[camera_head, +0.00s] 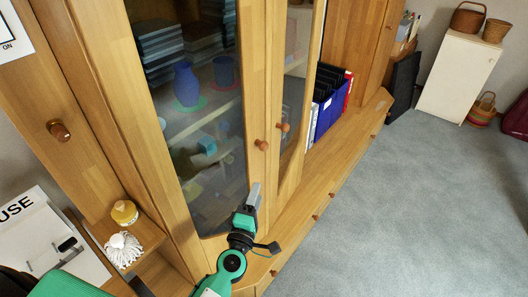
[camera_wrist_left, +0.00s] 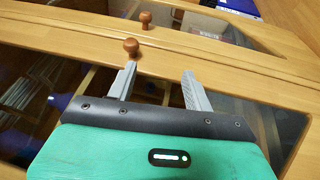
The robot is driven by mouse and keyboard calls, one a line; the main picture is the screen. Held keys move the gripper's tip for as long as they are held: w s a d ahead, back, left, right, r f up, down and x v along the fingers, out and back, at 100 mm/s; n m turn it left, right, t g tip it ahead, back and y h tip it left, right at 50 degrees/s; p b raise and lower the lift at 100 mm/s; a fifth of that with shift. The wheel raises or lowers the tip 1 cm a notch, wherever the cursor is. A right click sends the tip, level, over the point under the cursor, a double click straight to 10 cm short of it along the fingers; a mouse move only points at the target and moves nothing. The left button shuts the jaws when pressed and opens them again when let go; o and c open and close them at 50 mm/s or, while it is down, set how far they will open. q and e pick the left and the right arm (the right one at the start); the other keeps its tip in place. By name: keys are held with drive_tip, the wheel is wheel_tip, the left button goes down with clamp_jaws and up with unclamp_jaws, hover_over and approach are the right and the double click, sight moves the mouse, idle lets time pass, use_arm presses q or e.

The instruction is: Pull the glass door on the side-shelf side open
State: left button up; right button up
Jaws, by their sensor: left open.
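The large glass door (camera_head: 188,90) nearer the small side shelf (camera_head: 150,232) stands in a wooden frame and looks shut. Its round brown knob (camera_head: 262,145) is on the right frame strip. My left gripper (camera_head: 254,193) is open and empty, below this knob and in front of the lower part of the door. In the left wrist view a knob (camera_wrist_left: 131,46) lies just beyond the tip of one finger of my gripper (camera_wrist_left: 159,72), not between the fingers. A second knob (camera_wrist_left: 145,18) is farther off. My right gripper is not in view.
The other glass door (camera_head: 294,95), with its own knob (camera_head: 284,127), is to the right. Blue binders (camera_head: 327,112) stand beyond it on a wooden ledge (camera_head: 325,168). A yellow-capped bottle (camera_head: 124,212) and a white brush (camera_head: 123,249) are at the side shelf. Grey carpet is clear at right.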

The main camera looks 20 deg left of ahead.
use_arm(q)
drive_tip(key=n, duration=0.2)
approach(263, 150)
drive_tip(key=s+f, duration=0.2)
drive_tip(key=shift+t+y, duration=0.4)
drive_tip(key=shift+y, duration=0.1)
drive_tip(key=x, duration=0.2)
drive_tip(key=p+x, duration=0.1)
drive_tip(key=x, duration=0.3)
drive_tip(key=shift+w+d+r+p, duration=0.25)
drive_tip(key=shift+w+r+p, duration=0.05)
drive_tip(key=shift+r+p, duration=0.15)
drive_tip(key=x, duration=0.5)
drive_tip(key=shift+w+f, duration=0.1)
drive_tip(key=shift+w, duration=0.1)
drive_tip(key=shift+w+p, duration=0.3)
drive_tip(key=shift+w, duration=0.35)
drive_tip(key=shift+w+a, duration=0.1)
drive_tip(key=shift+w, duration=0.05)
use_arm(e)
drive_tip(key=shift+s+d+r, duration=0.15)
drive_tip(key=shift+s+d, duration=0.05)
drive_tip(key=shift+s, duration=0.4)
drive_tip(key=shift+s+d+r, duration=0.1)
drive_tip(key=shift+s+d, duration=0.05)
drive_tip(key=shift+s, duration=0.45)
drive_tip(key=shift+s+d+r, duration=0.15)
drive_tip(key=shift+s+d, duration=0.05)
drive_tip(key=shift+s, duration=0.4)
